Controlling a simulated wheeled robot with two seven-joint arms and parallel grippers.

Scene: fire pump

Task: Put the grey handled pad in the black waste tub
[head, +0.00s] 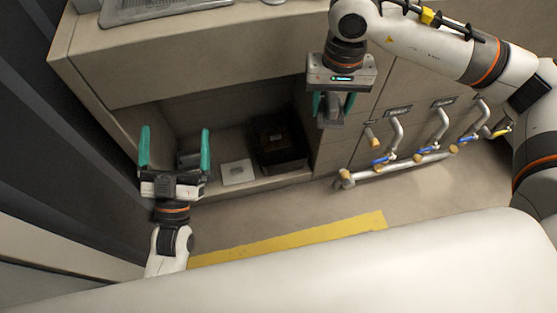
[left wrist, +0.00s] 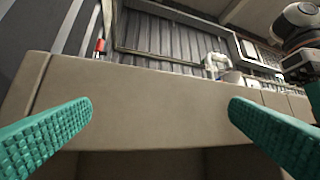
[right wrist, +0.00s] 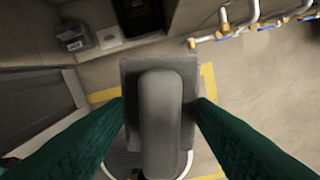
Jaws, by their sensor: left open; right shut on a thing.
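The grey handled pad (right wrist: 160,120) is a flat grey plate with a thick rounded handle. My right gripper (head: 333,104) is shut on its handle, and the pad (head: 330,117) hangs below the fingers in the head view. It is in the air, to the right of and above the black waste tub (head: 281,165). The tub stands on the floor of the open recess; its dark inside is hard to make out. Part of the tub (right wrist: 139,28) shows at the top of the right wrist view. My left gripper (head: 176,145) is open and empty, in front of the recess at the left.
A white square item (head: 238,172) and a grey container (head: 190,158) sit left of the tub. Silver pipes with blue-handled valves (head: 400,157) run along the panel at right. A yellow floor stripe (head: 290,238) crosses in front. The counter (left wrist: 160,100) overhangs the recess.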

